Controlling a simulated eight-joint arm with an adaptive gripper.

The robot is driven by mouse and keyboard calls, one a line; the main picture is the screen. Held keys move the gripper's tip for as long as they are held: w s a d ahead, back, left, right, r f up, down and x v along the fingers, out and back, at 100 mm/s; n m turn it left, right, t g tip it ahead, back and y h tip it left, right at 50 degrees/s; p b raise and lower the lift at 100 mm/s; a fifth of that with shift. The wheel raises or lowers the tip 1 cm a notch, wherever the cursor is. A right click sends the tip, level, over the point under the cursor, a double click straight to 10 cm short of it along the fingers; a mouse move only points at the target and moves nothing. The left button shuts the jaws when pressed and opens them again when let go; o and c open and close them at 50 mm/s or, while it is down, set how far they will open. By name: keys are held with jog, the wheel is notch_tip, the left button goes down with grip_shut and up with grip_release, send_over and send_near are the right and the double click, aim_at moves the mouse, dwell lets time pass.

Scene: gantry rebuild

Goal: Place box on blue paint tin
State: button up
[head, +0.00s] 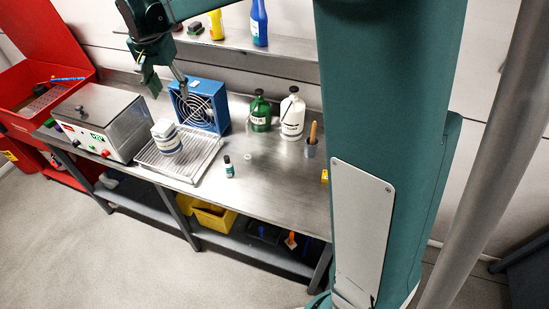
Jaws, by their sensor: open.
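A small white box (163,128) sits on top of a blue and white tin (168,146), which looks like the blue paint tin. The tin stands on a white wire rack (199,163) on the steel bench. The box looks slightly askew on the lid; its exact contact is too small to make out. My gripper (169,91) is above and slightly behind the box, fingers spread and empty, apart from it.
A blue fan unit (198,106) stands close behind the rack, and a steel bath (102,120) is left of it. A green bottle (260,114), a white bottle (292,116) and a small vial (229,168) stand to the right.

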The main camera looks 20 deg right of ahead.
jog(key=s+d+r+n+t, duration=0.1)
jog(key=s+d+r+n, duration=0.1)
jog(key=s+d, duration=0.6)
jog(key=s+d+r+n+t, duration=0.1)
jog(key=s+d+r, duration=0.25)
jog(key=s, duration=0.85)
jog(key=s+d+f+n+t, duration=0.1)
jog(key=s+d+f, duration=0.1)
jog(key=s, duration=0.4)
jog(key=s+d+f+n+t, duration=0.1)
jog(key=s+d+f, duration=0.2)
jog(key=s, duration=0.4)
jog(key=s+d+f+n, duration=0.2)
jog(key=s+f, duration=0.1)
jog(key=s, duration=0.3)
jog(key=shift+s+d+f+t+y, duration=0.2)
jog(key=shift+d+f+t+y, duration=0.1)
jog(key=shift+d+t, duration=0.1)
